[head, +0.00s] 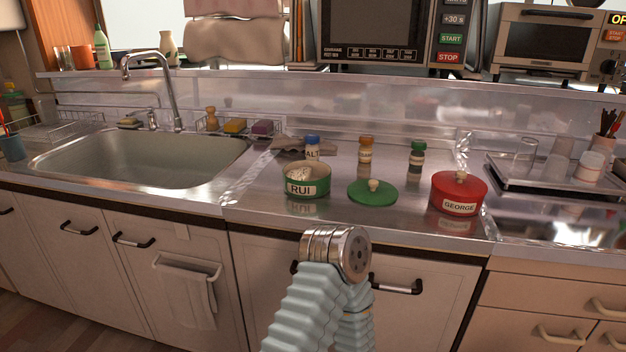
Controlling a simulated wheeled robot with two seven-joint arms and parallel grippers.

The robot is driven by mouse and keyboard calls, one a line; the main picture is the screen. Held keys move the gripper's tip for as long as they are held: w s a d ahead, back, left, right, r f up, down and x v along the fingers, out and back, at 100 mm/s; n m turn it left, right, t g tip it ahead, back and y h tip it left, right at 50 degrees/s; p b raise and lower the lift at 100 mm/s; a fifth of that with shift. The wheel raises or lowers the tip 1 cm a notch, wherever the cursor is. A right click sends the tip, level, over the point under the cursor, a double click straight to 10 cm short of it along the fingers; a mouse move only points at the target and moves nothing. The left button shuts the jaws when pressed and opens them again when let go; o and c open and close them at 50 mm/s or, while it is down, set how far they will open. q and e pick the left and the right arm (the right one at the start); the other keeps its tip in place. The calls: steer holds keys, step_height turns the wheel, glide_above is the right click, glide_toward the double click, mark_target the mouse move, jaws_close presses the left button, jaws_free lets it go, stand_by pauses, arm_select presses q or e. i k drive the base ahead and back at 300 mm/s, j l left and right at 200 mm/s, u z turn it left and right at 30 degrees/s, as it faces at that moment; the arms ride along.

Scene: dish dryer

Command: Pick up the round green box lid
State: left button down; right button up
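The round green lid (372,193) with a pale knob lies flat on the metal counter. To its left stands the open round green box (307,184), labelled RUI, with something pale inside. To its right stands a round red box (459,194), labelled GEORGE, with its red lid on. One of my arms, with a pale blue ribbed sleeve and a metal joint, rises in front of the cabinets, below the lid. I cannot tell which arm it is. No gripper fingers show, and nothing touches the lid.
Small bottles with blue (313,147), orange (366,151) and green (417,156) caps stand behind the boxes. A tray (512,180) with cups is at the right. The sink (140,160) is at the left. The counter close around the lid is clear.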

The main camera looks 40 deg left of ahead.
mark_target(369, 193)
steer(key=k+l+u, duration=0.1)
steer(key=u, duration=1.35)
